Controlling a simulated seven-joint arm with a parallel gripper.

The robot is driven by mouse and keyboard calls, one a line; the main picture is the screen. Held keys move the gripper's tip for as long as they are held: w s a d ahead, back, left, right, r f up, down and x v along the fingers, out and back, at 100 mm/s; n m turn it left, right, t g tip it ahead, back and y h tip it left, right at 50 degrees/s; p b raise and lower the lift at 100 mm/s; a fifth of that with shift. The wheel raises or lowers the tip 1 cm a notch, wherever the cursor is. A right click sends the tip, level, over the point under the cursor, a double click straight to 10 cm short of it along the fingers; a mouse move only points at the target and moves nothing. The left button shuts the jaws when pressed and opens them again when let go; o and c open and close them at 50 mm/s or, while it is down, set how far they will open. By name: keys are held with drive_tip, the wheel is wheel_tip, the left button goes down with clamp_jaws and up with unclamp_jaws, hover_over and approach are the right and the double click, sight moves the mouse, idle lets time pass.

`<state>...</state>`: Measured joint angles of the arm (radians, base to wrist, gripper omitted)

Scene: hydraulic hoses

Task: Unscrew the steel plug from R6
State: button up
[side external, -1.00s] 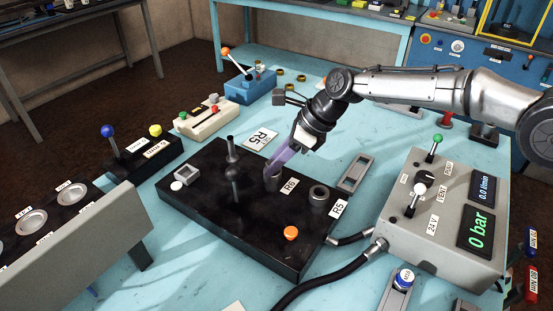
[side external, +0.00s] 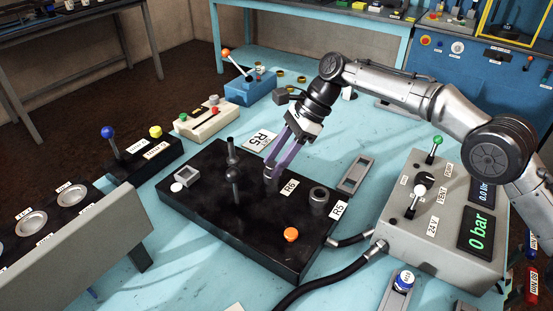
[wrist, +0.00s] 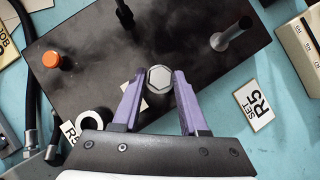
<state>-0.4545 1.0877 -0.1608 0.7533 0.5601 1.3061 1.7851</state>
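The steel plug (wrist: 159,79) shows its hexagonal head from above in the wrist view. It is at the port beside the R6 label (side external: 290,187) on the black block (side external: 205,215). My gripper (wrist: 159,76) has its two purple fingers apart, one on each side of the plug head, with narrow gaps that look free of contact. In the side view my gripper (side external: 272,170) reaches down to the R6 port from the upper right, and its fingers partly hide the plug there.
An R5 port ring (side external: 319,195) and orange cap (side external: 291,233) sit on the block, right of the plug. Upright posts (side external: 234,170) stand left of it. The valve box (side external: 440,215) with hoses is at right. A "SET R5" card (wrist: 255,107) lies behind the block.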

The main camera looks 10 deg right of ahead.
drive_tip(key=o, duration=0.3)
drive_tip(key=shift+o, duration=0.2)
drive_tip(key=s+v, duration=0.1)
drive_tip(key=v, duration=1.1)
drive_tip(key=shift+w, duration=0.4)
